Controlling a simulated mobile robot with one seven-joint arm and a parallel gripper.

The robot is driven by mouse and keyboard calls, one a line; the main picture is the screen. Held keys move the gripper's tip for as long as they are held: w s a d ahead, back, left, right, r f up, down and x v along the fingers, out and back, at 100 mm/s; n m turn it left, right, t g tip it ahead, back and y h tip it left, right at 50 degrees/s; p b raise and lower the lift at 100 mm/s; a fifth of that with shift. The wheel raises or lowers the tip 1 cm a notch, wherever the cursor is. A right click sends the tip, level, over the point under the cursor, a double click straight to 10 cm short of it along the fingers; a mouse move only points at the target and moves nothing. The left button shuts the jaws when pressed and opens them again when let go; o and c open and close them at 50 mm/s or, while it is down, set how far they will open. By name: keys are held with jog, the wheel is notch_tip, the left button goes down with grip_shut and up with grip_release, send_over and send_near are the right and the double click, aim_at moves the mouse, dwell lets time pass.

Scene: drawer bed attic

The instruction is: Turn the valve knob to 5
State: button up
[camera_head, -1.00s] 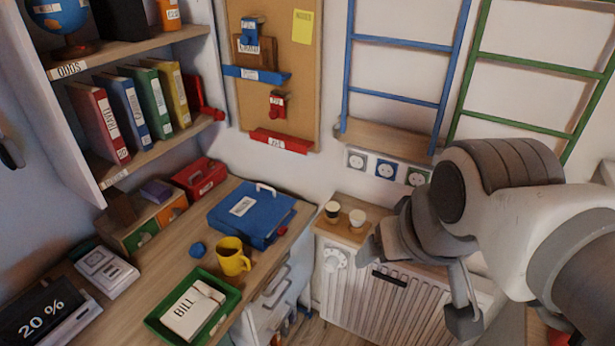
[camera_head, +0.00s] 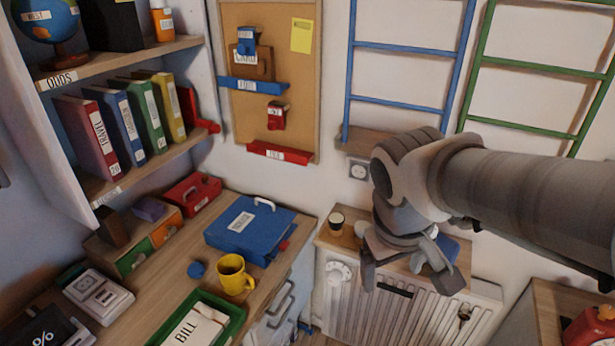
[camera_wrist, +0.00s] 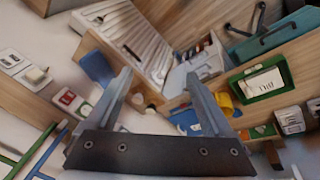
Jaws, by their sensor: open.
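The white round valve knob (camera_head: 338,272) sits at the upper left end of the white ribbed radiator (camera_head: 340,310), below a wooden shelf. Its number marks are too small to read. My gripper (camera_head: 407,280) is open and empty, fingers pointing down in front of the radiator, to the right of the knob and apart from it. In the wrist view my two fingers (camera_wrist: 159,78) are spread with nothing clearly between them. The radiator (camera_wrist: 125,38) shows there beyond them; I cannot make out the knob in that view.
Two small cups (camera_head: 336,221) stand on the shelf (camera_head: 325,238) above the radiator. The desk at left holds a blue binder (camera_head: 248,230), a yellow mug (camera_head: 235,274) and a green tray (camera_head: 232,318). A red object (camera_head: 592,328) lies on a wooden surface at right.

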jog(key=w+f+n+g+h+b, duration=0.2)
jog(key=w+f+n+h+b, duration=0.4)
jog(key=f, duration=0.7)
jog(key=n+t+h+b, duration=0.1)
jog(key=n+t+b, duration=0.5)
jog(key=n+t, duration=1.3)
send_near(332, 282)
jog(key=w+d+r+n+g+b, duration=0.1)
jog(key=w, duration=0.2)
jog(key=w+d+r+n+g+b, duration=0.1)
jog(key=w+d+g, duration=0.1)
jog(key=w, duration=0.1)
jog(key=w+d+r+n+g+b, duration=0.1)
jog(key=w+n, duration=0.1)
jog(key=w, duration=0.1)
jog(key=shift+w+d+h+b, duration=0.3)
jog(key=shift+w+h, duration=0.05)
jog(key=shift+h, duration=0.05)
jog(key=shift+r, duration=0.1)
grip_shut()
